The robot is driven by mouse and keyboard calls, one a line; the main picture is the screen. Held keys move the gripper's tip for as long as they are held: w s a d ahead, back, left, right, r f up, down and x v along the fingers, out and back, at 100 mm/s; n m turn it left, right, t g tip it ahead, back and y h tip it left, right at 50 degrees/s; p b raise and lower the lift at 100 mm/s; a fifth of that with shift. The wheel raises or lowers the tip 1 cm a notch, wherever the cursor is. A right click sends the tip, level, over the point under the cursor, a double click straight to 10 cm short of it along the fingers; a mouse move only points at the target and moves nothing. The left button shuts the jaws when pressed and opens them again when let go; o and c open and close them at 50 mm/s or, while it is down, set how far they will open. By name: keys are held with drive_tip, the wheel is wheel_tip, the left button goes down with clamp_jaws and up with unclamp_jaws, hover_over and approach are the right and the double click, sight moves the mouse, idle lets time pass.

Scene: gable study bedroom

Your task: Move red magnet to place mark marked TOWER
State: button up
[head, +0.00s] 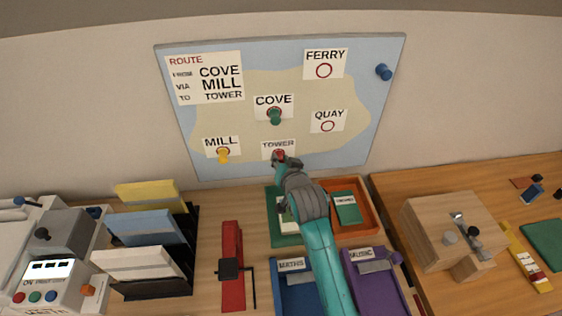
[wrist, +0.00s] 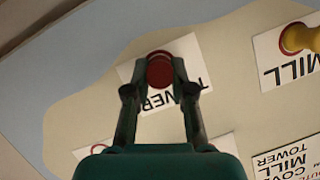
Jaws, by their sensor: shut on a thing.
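The red magnet (wrist: 160,71) is between the two fingertips of my gripper (wrist: 158,92) in the wrist view, over the TOWER card (wrist: 180,100). In the head view my gripper (head: 281,160) is at the TOWER card (head: 278,144), low on the map board (head: 180,100). A little of the red magnet (head: 279,154) shows there. The gripper is shut on the magnet. The ring on the TOWER card is mostly hidden behind the magnet, and I cannot tell whether the magnet touches the board.
A yellow magnet (head: 223,154) sits at MILL, a green magnet (head: 275,117) at COVE, and a blue magnet (head: 384,72) at the board's upper right. FERRY (head: 324,71) and QUAY (head: 327,126) rings are empty. Trays and a file rack (head: 190,240) stand below.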

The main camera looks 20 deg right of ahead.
drive_tip(key=shift+w, duration=0.1)
idle(0.3)
drive_tip(key=o, duration=0.9)
drive_tip(key=shift+s+a, duration=0.25)
drive_tip(key=shift+s, duration=0.9)
drive_tip(key=shift+s+a, duration=0.2)
drive_tip(key=shift+s, duration=0.95)
drive_tip(key=shift+s+a, duration=0.25)
drive_tip(key=shift+s, duration=0.9)
